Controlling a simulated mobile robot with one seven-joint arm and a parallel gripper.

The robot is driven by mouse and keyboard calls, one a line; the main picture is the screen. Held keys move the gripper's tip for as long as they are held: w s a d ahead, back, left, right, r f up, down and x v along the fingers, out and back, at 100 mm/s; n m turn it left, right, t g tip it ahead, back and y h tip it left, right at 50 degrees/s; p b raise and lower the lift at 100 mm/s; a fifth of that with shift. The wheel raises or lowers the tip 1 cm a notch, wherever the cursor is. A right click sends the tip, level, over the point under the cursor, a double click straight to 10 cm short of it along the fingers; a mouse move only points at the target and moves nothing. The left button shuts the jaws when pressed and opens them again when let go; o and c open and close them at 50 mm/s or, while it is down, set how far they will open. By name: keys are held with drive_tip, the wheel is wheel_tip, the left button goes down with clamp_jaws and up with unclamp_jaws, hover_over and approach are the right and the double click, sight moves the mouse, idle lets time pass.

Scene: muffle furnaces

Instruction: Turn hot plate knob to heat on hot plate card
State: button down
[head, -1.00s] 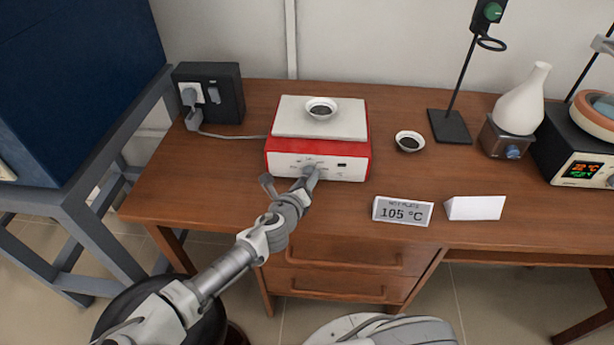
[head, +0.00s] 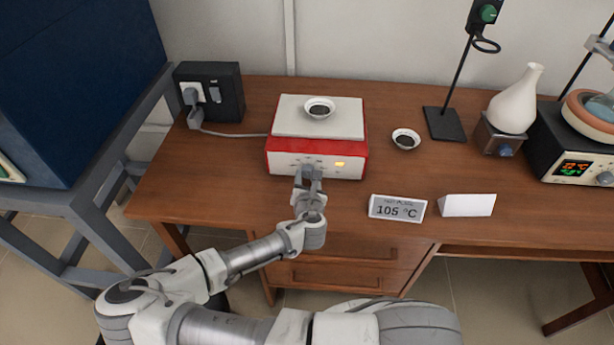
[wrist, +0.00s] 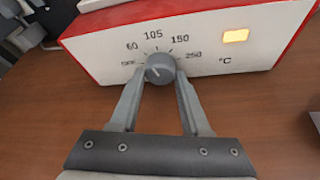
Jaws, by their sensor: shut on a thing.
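The hot plate (head: 318,135) is a red and white box with a pale top plate, standing on the desk. Its grey knob (wrist: 160,66) shows in the wrist view below a dial marked 60, 105, 150 and 250 °C. I cannot clearly tell which mark the knob's line points to. My gripper (head: 308,172) is at the hot plate's front, with its fingers on both sides of the knob, shut on it. An amber light (wrist: 235,36) glows right of the dial. The hot plate card (head: 397,208) reads 105 °C and stands on the desk to the right.
A dish of dark material (head: 319,108) sits on the top plate; a second dish (head: 405,139) is on the desk. A blank white card (head: 468,205) stands near the front edge. A stand (head: 443,124), white flask (head: 514,99) and heating device (head: 570,150) are farther right.

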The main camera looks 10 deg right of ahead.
drive_tip(key=shift+d+m+t+y, duration=0.1)
drive_tip(key=shift+m+t+y, duration=0.4)
drive_tip(key=shift+m, duration=0.6)
drive_tip(key=shift+c, duration=1.8)
unclamp_jaws()
drive_tip(key=shift+s, duration=0.1)
